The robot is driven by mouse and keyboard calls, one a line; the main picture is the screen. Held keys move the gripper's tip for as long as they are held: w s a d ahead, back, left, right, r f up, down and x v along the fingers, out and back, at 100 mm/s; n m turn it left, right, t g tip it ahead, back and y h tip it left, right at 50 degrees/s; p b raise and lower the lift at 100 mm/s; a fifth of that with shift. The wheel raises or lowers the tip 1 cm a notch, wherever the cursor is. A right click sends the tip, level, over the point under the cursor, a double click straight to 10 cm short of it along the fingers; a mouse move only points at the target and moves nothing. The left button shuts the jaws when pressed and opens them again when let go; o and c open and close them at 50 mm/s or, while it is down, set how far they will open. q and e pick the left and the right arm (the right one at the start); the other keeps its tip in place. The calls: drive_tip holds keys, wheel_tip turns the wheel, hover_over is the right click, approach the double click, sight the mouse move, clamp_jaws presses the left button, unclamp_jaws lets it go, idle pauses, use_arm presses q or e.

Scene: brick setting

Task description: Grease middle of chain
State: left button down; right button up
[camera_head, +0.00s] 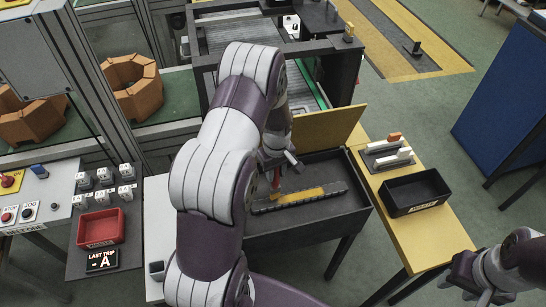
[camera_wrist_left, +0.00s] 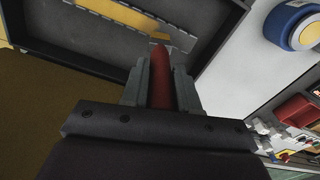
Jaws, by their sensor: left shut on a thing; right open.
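The chain (camera_head: 262,208) is a dark strip lying in an open dark box (camera_head: 350,210), with a long yellow piece (camera_head: 300,196) along its middle. In the left wrist view the yellow piece (camera_wrist_left: 120,16) and part of the chain show at the top. My left gripper (camera_head: 277,178) is over the left part of the box and is shut on a red stick-shaped tool (camera_wrist_left: 160,75). The tool's tip points toward the chain; I cannot tell whether it touches. My left arm hides the box's left side. My right gripper (camera_head: 465,283) is open and empty at the lower right.
The box's yellow lid (camera_head: 330,128) stands open behind it. A yellow side table (camera_head: 440,232) holds a black tray (camera_head: 416,192) and a rack of small blocks (camera_head: 388,153). A red tray (camera_head: 101,228) lies at left. A blue panel (camera_head: 505,100) stands at right.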

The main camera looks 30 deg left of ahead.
use_arm(q)
wheel_tip(320, 180, up, 5)
drive_tip(key=p, duration=0.3)
drive_tip(key=shift+w, duration=0.1)
drive_tip(key=shift+d+r+p, duration=0.1)
drive_tip(key=shift+r+p, duration=0.1)
drive_tip(key=shift+p, duration=0.15)
drive_tip(key=shift+d+r, duration=0.1)
drive_tip(key=shift+d, duration=0.05)
